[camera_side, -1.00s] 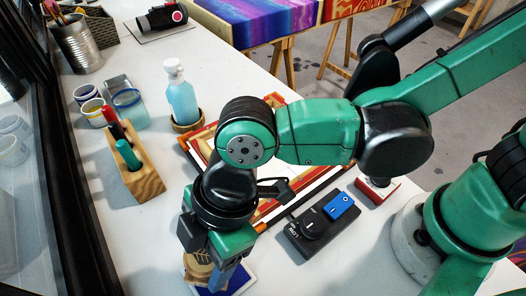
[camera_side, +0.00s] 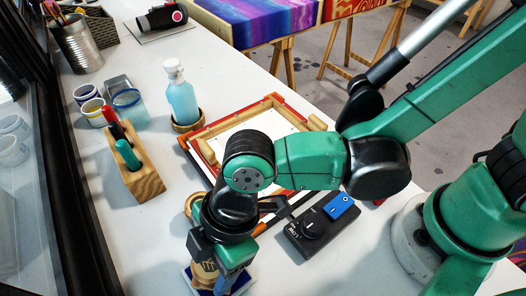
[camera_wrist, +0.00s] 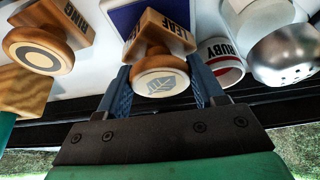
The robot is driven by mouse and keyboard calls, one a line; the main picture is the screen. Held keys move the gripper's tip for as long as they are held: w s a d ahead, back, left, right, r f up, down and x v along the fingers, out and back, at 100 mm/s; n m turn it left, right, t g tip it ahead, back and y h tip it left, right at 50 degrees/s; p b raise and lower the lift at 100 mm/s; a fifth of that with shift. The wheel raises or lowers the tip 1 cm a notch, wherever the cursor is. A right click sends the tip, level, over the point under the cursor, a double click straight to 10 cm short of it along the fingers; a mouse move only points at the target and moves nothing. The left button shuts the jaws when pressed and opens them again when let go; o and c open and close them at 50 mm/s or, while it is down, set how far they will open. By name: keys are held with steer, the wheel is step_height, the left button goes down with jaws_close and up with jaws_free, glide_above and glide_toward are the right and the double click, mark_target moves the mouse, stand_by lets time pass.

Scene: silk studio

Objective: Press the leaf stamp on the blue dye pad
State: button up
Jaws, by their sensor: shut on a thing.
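The wooden leaf stamp (camera_wrist: 160,45) is between my gripper's (camera_wrist: 160,98) blue fingers in the wrist view, its round leaf-marked knob towards the camera. My gripper is shut on it. In the side view the stamp's knob (camera_side: 205,272) shows beside my gripper (camera_side: 218,281) near the bottom edge. The blue dye pad (camera_wrist: 124,14), with a pale rim, lies behind and below the stamp in the wrist view. In the side view only part of the pad (camera_side: 194,284) shows under the gripper. Whether the stamp touches the pad is hidden.
A ring stamp (camera_wrist: 45,48) stands left of the leaf stamp in the wrist view. A ruby pot (camera_wrist: 222,62) and a metal-topped shaker (camera_wrist: 285,55) are at right. In the side view a red-edged wooden frame (camera_side: 272,99) and a black device (camera_side: 306,232) lie near my arm.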

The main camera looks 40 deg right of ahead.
steer(key=shift+f, duration=0.45)
stand_by(1.2)
steer(key=shift+r, duration=3.55)
steer(key=w+d+r+m+t+h, duration=0.1)
steer(key=w+d+r+m, duration=0.1)
steer(key=w+d+m, duration=0.3)
steer(key=w+d+r+m+t+h, duration=0.2)
steer(key=w+d+m, duration=0.4)
steer(key=d, duration=0.8)
steer(key=w+d+r+m+t+h, duration=0.1)
steer(key=w+d+r+m, duration=0.2)
steer(key=d, duration=0.7)
steer(key=w+m, duration=0.2)
steer(key=m, duration=0.2)
steer(key=shift+w+d+r+t+h, duration=0.15)
steer(key=shift+w+r+t+h, duration=0.05)
steer(key=shift+r+t+h, duration=0.1)
